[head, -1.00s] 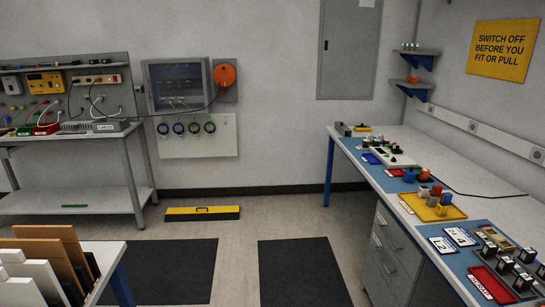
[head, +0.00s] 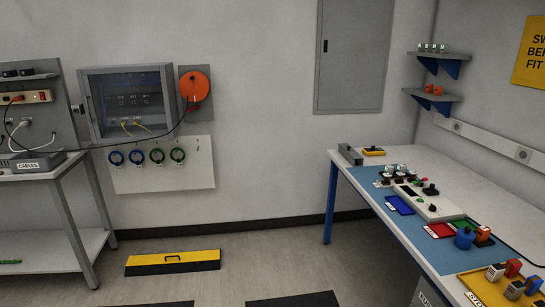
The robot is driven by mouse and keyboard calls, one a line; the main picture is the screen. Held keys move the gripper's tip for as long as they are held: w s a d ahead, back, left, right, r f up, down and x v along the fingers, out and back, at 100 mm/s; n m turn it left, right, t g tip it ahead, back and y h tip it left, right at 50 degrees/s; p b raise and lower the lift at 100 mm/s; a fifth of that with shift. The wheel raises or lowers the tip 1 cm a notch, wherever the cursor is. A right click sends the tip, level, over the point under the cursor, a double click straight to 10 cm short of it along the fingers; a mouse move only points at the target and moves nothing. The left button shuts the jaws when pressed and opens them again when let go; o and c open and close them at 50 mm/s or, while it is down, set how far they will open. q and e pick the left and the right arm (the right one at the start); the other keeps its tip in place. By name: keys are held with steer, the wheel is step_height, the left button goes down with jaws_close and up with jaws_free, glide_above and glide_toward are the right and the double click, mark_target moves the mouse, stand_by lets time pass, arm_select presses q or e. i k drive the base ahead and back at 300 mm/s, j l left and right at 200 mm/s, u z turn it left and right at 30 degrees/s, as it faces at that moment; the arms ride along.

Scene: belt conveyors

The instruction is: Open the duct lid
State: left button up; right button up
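A long yellow panel (head: 195,256) with a black handle on top and a dark front edge lies on the floor near the back wall. It looks like the duct lid, and it appears shut; no opening shows around it. Neither of my grippers is in the head view, so I cannot see their state.
A workbench (head: 345,170) with trays and parts stands on the right. A shelved bench (head: 45,178) is on the left. Dark mats (head: 295,300) lie in front. Bare floor (head: 270,255) surrounds the panel. An open grey cabinet (head: 98,132) and orange reel (head: 194,87) are on the wall.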

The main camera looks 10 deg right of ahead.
mark_target(353, 153)
steer(key=i+z, duration=0.3)
steer(key=i, duration=0.25)
steer(key=i+j+z, duration=0.1)
steer(key=i+z, duration=0.2)
steer(key=i, duration=0.25)
steer(key=i+j+z, duration=0.25)
steer(key=i, duration=0.25)
steer(key=i+j+z, duration=0.1)
steer(key=i+j, duration=0.15)
steer(key=i+j+z, duration=0.25)
steer(key=i+j, duration=0.25)
steer(key=i+j+z, duration=0.15)
steer(key=j, duration=0.3)
steer(key=i+j+z, duration=0.1)
steer(key=i+j, duration=0.15)
steer(key=i+j+z, duration=0.15)
steer(key=j, duration=0.3)
steer(key=i+j+z, duration=0.1)
steer(key=j, duration=0.3)
steer(key=i, duration=0.1)
